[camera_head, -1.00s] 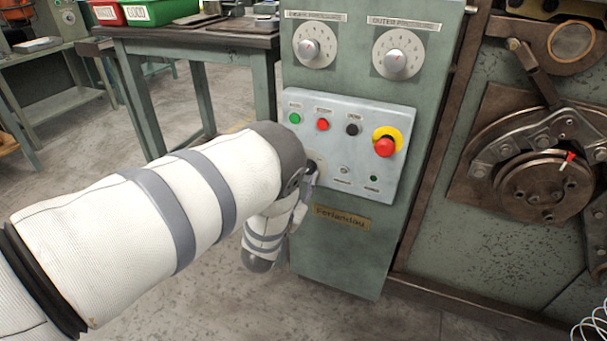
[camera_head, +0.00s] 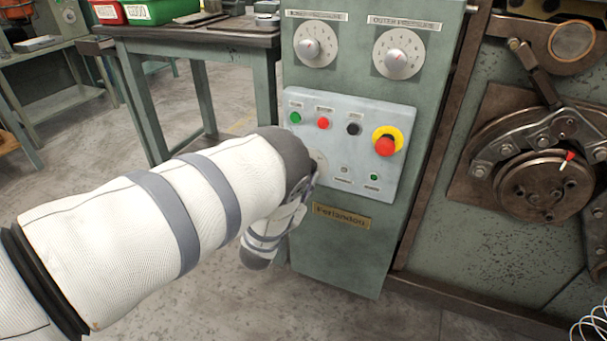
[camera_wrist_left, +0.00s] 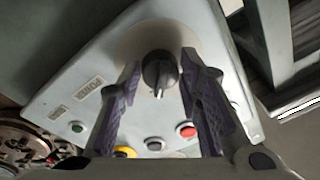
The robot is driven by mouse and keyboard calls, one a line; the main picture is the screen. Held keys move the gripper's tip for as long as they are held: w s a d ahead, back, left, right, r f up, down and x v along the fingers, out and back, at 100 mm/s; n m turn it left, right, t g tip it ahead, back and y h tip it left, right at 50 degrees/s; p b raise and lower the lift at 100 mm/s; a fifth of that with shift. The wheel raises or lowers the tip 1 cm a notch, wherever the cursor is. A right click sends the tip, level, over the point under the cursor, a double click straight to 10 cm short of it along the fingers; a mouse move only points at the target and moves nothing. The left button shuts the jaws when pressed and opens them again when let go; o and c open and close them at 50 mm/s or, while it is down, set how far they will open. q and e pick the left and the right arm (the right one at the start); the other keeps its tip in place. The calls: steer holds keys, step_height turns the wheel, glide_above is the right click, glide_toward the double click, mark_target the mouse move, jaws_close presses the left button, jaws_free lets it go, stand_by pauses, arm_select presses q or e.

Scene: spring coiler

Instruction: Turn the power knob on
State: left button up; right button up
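The black power knob (camera_wrist_left: 159,72), with a pale pointer line, stands on a round light plate (camera_wrist_left: 130,45) on the control panel, seen in the left wrist view. My left gripper (camera_wrist_left: 160,66) is open, its two purple-padded fingers on either side of the knob. Small gaps seem to show between the fingers and the knob; I cannot tell whether they touch. In the head view my left arm hides the knob and most of the gripper at the lower left of the control panel (camera_head: 365,160). My right gripper is not in view.
The panel carries a green button (camera_head: 295,117), a red button (camera_head: 323,123), a black button (camera_head: 353,129) and a red emergency stop (camera_head: 385,146) on yellow. Two pressure dials (camera_head: 316,46) sit above. A workbench (camera_head: 215,42) stands behind at left, the coiler wheel (camera_head: 545,187) at right.

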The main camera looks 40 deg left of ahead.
arm_select(q)
steer(key=shift+o, duration=1.1)
steer(key=v, duration=1.2)
steer(key=shift+r, duration=0.1)
